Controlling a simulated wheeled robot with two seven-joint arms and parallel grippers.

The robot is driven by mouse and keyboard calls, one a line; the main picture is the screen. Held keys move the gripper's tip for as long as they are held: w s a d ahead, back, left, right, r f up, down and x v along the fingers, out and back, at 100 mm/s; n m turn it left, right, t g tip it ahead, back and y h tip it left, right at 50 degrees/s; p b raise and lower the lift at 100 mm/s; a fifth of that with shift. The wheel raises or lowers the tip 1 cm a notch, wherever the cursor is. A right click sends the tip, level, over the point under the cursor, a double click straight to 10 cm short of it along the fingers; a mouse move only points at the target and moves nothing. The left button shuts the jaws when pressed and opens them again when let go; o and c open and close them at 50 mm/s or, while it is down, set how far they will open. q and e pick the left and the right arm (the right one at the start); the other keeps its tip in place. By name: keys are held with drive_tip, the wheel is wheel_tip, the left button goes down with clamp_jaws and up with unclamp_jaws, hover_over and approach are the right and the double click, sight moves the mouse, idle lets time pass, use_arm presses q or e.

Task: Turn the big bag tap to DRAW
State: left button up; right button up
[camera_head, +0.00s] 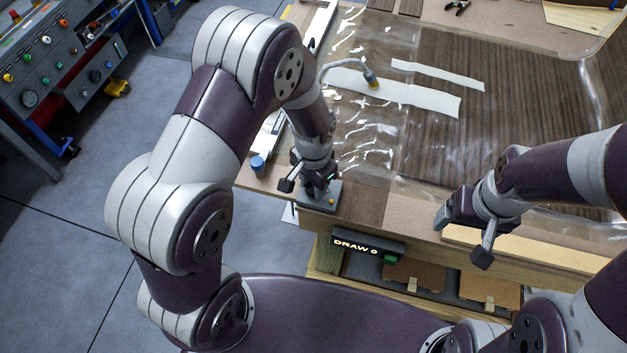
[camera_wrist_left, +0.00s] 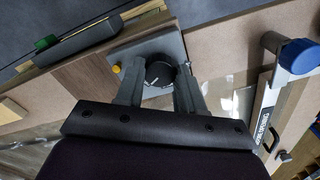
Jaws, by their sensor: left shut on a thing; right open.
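The big bag tap is a round dark knob (camera_wrist_left: 158,72) with a pale pointer line, on a grey plate (camera_wrist_left: 172,46) with a small yellow dot beside it. My left gripper (camera_wrist_left: 158,88) is shut on the knob, one finger on each side. In the head view my left gripper (camera_head: 318,186) stands over the plate (camera_head: 322,203) at the table's front left corner and hides most of the knob. My right gripper (camera_head: 462,236) is open and empty above the front edge.
A clear bag (camera_head: 349,148) covers dark wood veneer (camera_head: 520,85) on the table, with pale strips (camera_head: 436,102) and a hose fitting (camera_head: 371,79) on it. A blue-capped part (camera_head: 257,163) sits left of the tap. A control panel (camera_head: 50,55) stands at the upper left.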

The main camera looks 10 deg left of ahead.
use_arm(q)
drive_tip(key=shift+w+r, duration=0.1)
idle(0.3)
drive_tip(key=o, duration=1)
drive_tip(key=shift+o, duration=0.2)
wheel_tip(320, 180, up, 13)
drive_tip(key=b, duration=0.1)
drive_tip(key=shift+f, duration=0.2)
